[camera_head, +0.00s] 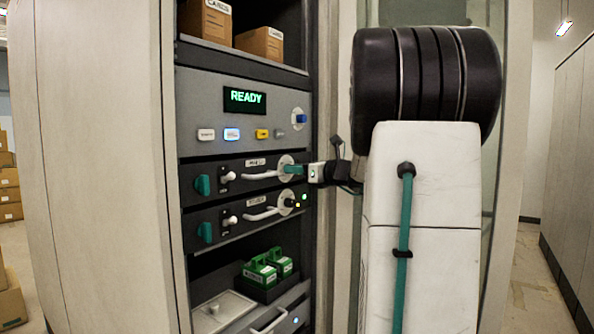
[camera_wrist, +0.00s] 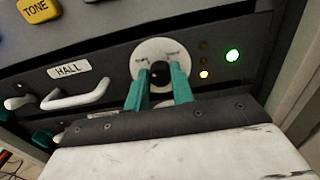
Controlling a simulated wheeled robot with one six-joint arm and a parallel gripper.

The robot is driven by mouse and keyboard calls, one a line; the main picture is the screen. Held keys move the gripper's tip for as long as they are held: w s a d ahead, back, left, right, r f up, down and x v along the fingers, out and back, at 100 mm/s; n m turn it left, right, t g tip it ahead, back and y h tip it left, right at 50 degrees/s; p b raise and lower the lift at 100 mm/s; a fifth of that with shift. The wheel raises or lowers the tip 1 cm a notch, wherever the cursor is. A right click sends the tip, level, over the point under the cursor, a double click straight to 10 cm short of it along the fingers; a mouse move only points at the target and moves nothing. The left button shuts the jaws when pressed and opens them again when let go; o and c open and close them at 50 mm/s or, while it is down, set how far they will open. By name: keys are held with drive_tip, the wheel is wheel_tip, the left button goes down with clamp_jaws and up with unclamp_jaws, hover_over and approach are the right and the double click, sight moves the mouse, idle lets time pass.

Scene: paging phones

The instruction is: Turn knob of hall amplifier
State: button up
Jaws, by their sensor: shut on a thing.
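The hall amplifier (camera_head: 235,176) is the upper of two dark units in the rack. Its HALL label (camera_wrist: 79,69) and white handle (camera_wrist: 75,100) show in the wrist view. Its black knob (camera_wrist: 160,72) sits on a round white dial plate (camera_wrist: 150,49). My gripper (camera_wrist: 160,88) is shut on the knob, with one teal finger on each side. In the head view my gripper (camera_head: 291,169) reaches in from the right and partly covers the dial plate. The dial's small lettering is too blurred to read.
A second amplifier (camera_head: 238,218) with its own knob and handle sits just below. A panel above has a READY display (camera_head: 244,100) and several buttons. Green items (camera_head: 262,270) stand in the lower bay.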

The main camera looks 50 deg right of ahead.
drive_tip(key=shift+a+f+n, duration=0.1)
drive_tip(key=shift+f+n, duration=0.05)
drive_tip(key=shift+n, duration=8.75)
drive_tip(key=o, duration=1)
drive_tip(key=shift+s, duration=0.15)
